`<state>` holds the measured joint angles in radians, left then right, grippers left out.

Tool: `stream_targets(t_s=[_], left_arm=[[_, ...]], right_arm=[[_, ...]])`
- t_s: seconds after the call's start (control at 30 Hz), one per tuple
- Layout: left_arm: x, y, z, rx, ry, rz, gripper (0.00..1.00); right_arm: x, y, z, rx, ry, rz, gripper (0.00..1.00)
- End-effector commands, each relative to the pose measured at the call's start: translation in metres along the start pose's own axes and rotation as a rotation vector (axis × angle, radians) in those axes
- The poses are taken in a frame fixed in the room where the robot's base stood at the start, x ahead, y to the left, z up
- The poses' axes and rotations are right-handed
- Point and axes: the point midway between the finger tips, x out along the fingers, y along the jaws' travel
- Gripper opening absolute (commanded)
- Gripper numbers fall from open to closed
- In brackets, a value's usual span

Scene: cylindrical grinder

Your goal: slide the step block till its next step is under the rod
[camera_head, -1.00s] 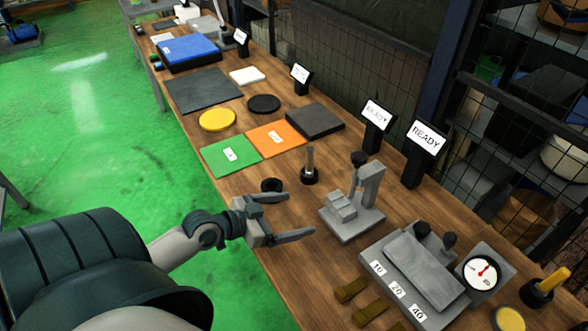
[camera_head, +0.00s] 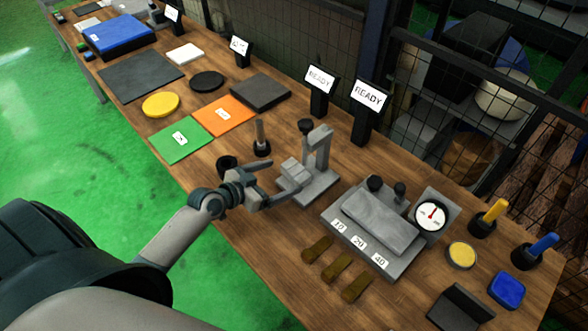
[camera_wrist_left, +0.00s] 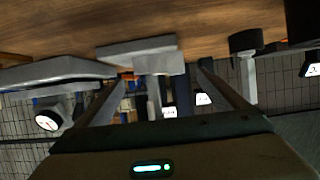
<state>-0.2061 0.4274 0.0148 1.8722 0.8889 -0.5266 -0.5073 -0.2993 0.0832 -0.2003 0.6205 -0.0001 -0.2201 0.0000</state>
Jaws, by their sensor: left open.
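The small grey step block (camera_head: 295,172) sits on the flat base of a grey stand (camera_head: 318,150) near the table's middle. A rod with a black knob (camera_head: 305,127) hangs from the stand's arm over the block's side. The exact step under the rod is too small to tell. My left gripper (camera_head: 284,181) is open and empty, with its fingers pointing at the block from the table's front side. In the left wrist view, grey parts of the block and stand (camera_wrist_left: 152,55) show between the two open fingers. My right gripper is out of view.
A grey fixture (camera_head: 380,225) with a dial gauge (camera_head: 431,215) stands to the right, with brass pieces (camera_head: 335,264) before it. A dark cup (camera_head: 227,164) lies close to my gripper. An upright pin (camera_head: 260,138) stands behind. Green (camera_head: 180,140) and orange (camera_head: 224,115) mats lie farther left.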

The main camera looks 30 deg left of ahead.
Motion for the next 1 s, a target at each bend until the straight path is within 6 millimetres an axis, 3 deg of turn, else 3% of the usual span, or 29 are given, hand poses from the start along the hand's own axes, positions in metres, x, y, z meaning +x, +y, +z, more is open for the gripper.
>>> stream_targets(t_s=[0.2, 0.4, 0.87, 1.0], left_arm=[[0.035, 0.001, -0.002, -0.002, 0.000, 0.000, 0.92], [0.058, 0.000, -0.001, -0.002, 0.001, 0.000, 0.92], [0.067, 0.000, 0.000, 0.000, 0.000, 0.000, 0.92], [0.067, 0.000, 0.000, 0.000, 0.000, 0.000, 0.64]], right_arm=[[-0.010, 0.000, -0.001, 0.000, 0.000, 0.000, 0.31], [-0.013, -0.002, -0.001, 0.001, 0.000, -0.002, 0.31], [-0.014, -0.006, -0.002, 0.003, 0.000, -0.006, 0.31], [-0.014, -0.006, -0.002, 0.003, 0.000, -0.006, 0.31]])
